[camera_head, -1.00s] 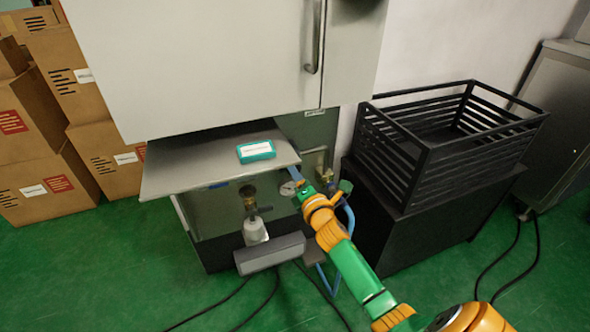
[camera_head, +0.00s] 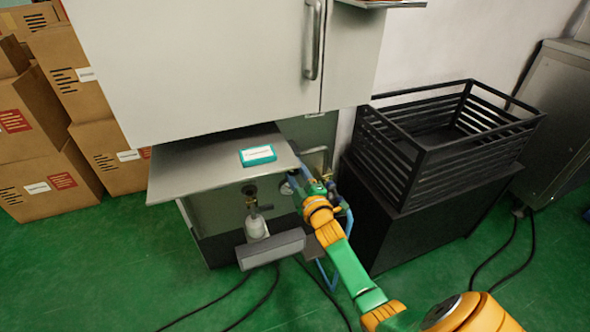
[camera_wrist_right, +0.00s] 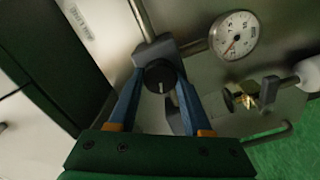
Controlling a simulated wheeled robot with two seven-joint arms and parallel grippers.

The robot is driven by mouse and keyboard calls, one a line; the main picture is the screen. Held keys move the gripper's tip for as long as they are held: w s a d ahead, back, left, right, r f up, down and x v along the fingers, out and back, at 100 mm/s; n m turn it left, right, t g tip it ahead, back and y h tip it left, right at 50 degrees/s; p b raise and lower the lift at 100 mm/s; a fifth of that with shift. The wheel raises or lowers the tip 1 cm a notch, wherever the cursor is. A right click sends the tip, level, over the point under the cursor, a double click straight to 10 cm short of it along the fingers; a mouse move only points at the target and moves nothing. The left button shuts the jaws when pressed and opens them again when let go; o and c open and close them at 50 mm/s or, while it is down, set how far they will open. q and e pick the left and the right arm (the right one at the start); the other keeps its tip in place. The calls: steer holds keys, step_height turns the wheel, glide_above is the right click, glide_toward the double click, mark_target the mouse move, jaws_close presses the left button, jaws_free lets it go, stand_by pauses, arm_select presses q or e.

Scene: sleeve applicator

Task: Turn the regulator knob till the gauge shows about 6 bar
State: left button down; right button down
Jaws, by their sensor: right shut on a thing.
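The black regulator knob (camera_wrist_right: 160,76) shows in the right wrist view, with a pale line on its face. My right gripper (camera_wrist_right: 157,95) is shut on it, one blue finger on each side. The round white gauge (camera_wrist_right: 234,35) is beside the knob, up and to the right, with a thin red needle; its reading is too small to tell. In the head view my right gripper (camera_head: 308,188) reaches to the fittings under the steel shelf and hides the knob. My left gripper is not in view.
A brass valve (camera_wrist_right: 241,98) sits below the gauge. A steel shelf (camera_head: 195,172) with a teal box (camera_head: 258,155) lies above the fittings. A grey pedal-like block (camera_head: 270,249) and a bottle (camera_head: 256,226) are left of my arm; a black crate (camera_head: 420,165) stands right.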

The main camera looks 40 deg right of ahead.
steer(key=m+p, duration=0.1)
steer(key=m, duration=0.4)
steer(key=shift+m, duration=0.3)
steer(key=m+p, duration=0.1)
steer(key=m, duration=0.1)
steer(key=shift+m, duration=0.4)
steer(key=m, duration=0.2)
steer(key=shift+d+m+p, duration=0.1)
steer(key=shift+m+p, duration=0.2)
steer(key=shift+m, duration=0.1)
steer(key=m, duration=0.6)
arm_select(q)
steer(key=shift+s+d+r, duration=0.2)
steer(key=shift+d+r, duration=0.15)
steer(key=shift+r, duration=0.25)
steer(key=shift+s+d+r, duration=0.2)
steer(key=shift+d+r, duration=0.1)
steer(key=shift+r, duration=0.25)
arm_select(e)
steer(key=m, duration=0.6)
steer(key=shift+m, duration=0.4)
steer(key=shift+c, duration=1.7)
jaws_free()
